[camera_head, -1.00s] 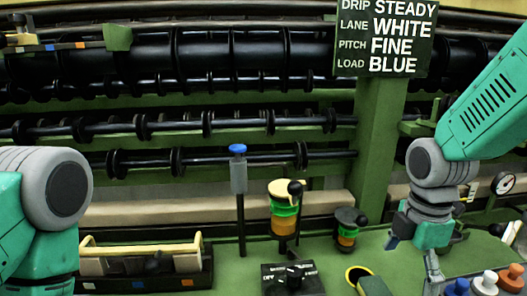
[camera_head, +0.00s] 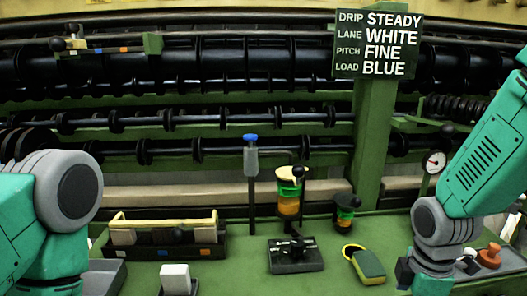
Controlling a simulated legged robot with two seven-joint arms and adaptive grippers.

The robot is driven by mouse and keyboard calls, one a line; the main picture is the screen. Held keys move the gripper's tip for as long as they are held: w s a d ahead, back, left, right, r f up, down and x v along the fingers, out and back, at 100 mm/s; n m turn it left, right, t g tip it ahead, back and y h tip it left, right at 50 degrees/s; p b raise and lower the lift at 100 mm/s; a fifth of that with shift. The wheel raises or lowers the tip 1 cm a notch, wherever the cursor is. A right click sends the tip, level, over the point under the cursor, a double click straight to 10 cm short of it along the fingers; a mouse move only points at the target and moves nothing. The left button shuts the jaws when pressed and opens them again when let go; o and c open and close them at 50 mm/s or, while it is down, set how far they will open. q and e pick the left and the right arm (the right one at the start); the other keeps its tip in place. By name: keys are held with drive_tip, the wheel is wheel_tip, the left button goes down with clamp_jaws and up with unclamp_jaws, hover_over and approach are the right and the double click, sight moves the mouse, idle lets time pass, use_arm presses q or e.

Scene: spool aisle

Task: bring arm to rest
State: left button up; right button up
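My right arm (camera_head: 470,170) comes in from the upper right. Its grey wrist (camera_head: 436,230) is low at the right, over the green bench, and its gripper is cut off by the bottom edge. My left arm (camera_head: 62,200) fills the lower left, with a grey joint showing. Its gripper is outside the picture. Nothing held by either arm can be seen.
The green bench (camera_head: 225,275) bears a yellow-handled caddy (camera_head: 165,250), a black switch box (camera_head: 293,262), a yellow-green sponge (camera_head: 368,266), a white block (camera_head: 175,278) and an orange knob (camera_head: 489,256). A post carries a sign (camera_head: 378,44). Dark roller shafts (camera_head: 220,120) run behind.

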drive_tip(key=s+d+f+m, duration=0.1)
drive_tip(key=s+f+m, duration=1.4)
drive_tip(key=s+f, duration=0.5)
drive_tip(key=shift+s+f+t, duration=0.3)
drive_tip(key=shift+s+f, duration=0.1)
drive_tip(key=shift+s, duration=0.3)
drive_tip(key=shift+w, duration=0.1)
